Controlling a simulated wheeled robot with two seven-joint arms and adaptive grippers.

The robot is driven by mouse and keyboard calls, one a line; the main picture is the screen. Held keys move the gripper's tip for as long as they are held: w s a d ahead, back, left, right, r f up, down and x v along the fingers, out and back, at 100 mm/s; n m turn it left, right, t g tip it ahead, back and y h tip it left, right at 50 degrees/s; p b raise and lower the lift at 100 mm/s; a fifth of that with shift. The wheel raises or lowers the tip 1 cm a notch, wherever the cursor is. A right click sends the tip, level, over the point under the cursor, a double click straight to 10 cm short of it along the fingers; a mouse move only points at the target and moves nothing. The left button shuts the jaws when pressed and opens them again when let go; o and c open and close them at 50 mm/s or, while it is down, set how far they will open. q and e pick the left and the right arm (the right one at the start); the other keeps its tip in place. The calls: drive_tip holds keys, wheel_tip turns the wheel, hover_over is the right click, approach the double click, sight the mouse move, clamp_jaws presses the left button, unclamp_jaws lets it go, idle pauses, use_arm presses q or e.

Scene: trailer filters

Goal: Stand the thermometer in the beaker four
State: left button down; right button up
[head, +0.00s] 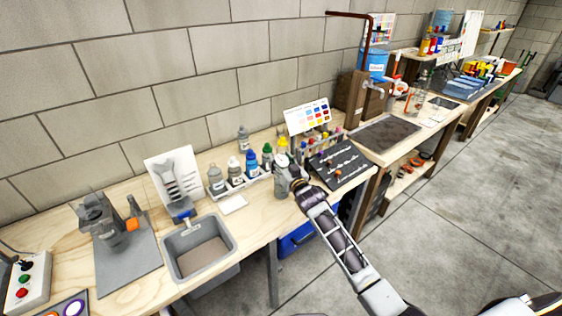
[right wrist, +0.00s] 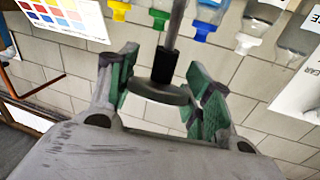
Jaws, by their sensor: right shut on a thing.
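My right gripper (head: 287,178) is over the bench beside the row of bottles in the head view. In the right wrist view its two green-padded fingers (right wrist: 160,92) are closed about a thermometer (right wrist: 166,66). The thermometer has a thin grey stem, a black collar and a flat round grey head between the pads. The stem points to the top of this view, where the bottles appear upside down. In the head view the gripper largely hides the thermometer. I cannot make out a beaker marked four in either view. My left gripper is out of view.
Dropper bottles (head: 216,180) stand along the wall. A colour chart (head: 308,117) stands behind a rack of small vials, with a dark sloped board (head: 340,165) beside it. A grey sink basin (head: 200,250) is at left. A second bench with a dark mat (head: 385,134) lies beyond.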

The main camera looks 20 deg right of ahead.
drive_tip(key=shift+f, duration=0.35)
drive_tip(key=o, duration=1.1)
drive_tip(key=shift+s, duration=0.2)
drive_tip(key=shift+s+d, duration=0.3)
drive_tip(key=shift+s, duration=1.6)
drive_tip(key=shift+s+d, duration=0.25)
drive_tip(key=shift+s, duration=1.7)
drive_tip(key=shift+s+d, duration=0.3)
drive_tip(key=shift+s, duration=1.6)
drive_tip(key=shift+f, duration=0.1)
